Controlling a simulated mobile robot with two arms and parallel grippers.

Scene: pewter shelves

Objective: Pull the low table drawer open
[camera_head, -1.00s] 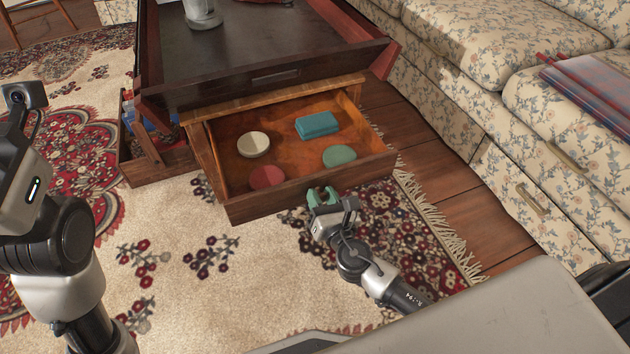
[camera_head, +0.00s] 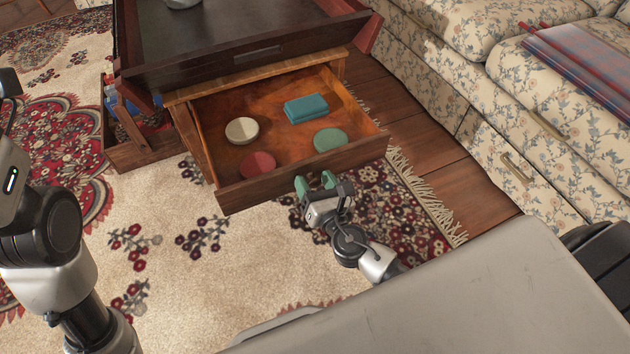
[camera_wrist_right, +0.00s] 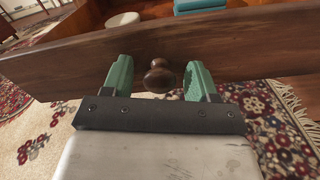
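The low table (camera_head: 270,62) has a dark top, and its wooden drawer (camera_head: 280,172) stands pulled well out toward me. Inside the drawer lie a cream round item (camera_head: 242,130), a teal block (camera_head: 306,108), a green round item (camera_head: 330,140) and a dark red round item (camera_head: 258,165). My right gripper (camera_head: 316,182) is at the drawer front. In the right wrist view its green fingers are open, one on each side of the round brown knob (camera_wrist_right: 159,77), with gaps between fingers and knob. My left arm shows at the left edge; its fingers are out of view.
A second, smaller wooden drawer or box (camera_head: 145,148) with blue things in it is at the table's left side. A floral sofa (camera_head: 480,90) with a plaid blanket (camera_head: 585,65) runs along the right. The patterned rug (camera_head: 200,270) in front is clear.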

